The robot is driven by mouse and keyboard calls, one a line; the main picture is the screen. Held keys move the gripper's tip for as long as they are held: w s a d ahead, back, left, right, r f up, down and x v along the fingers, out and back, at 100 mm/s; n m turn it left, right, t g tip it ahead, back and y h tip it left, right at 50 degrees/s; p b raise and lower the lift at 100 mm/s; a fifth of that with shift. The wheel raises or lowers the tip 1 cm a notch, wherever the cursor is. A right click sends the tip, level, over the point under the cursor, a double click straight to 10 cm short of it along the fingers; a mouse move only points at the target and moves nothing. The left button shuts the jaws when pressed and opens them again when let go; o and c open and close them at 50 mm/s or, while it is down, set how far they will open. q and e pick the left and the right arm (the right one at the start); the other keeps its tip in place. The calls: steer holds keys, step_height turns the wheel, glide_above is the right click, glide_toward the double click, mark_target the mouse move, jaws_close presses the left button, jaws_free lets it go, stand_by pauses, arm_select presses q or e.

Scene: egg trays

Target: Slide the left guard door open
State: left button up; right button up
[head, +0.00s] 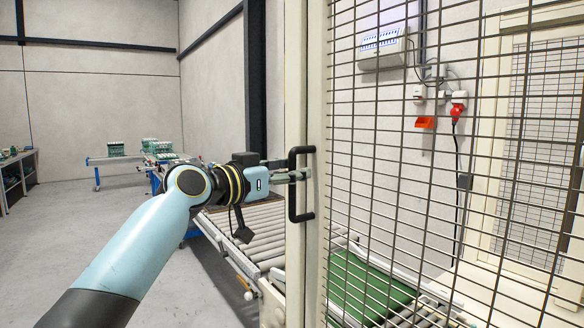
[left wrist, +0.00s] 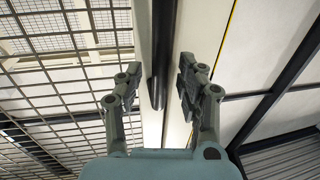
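The left guard door (head: 316,90) is a cream-framed panel of dark wire mesh, upright at the centre and right of the head view. A black bar handle (head: 293,205) stands vertically on its left frame. My left gripper (head: 304,174) is at the upper part of this handle, coming from the left. In the left wrist view, the two grey fingers (left wrist: 158,84) are spread apart, with the dark handle (left wrist: 162,45) between them. Gaps show on both sides of the handle, so the gripper is open around it. My right gripper is not in view.
A roller conveyor (head: 240,232) runs below my left wrist toward the door. A green belt (head: 368,285) lies behind the mesh. A wall box (head: 382,50) and a red plug (head: 457,104) are behind it too. Open floor (head: 62,235) lies at left.

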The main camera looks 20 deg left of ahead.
arm_select(q)
steer(key=shift+w+d, duration=0.1)
steer(key=shift+w, duration=0.1)
steer(key=shift+c, duration=0.2)
jaws_close()
steer(key=shift+w+d+f, duration=0.1)
steer(key=shift+w+f, duration=0.05)
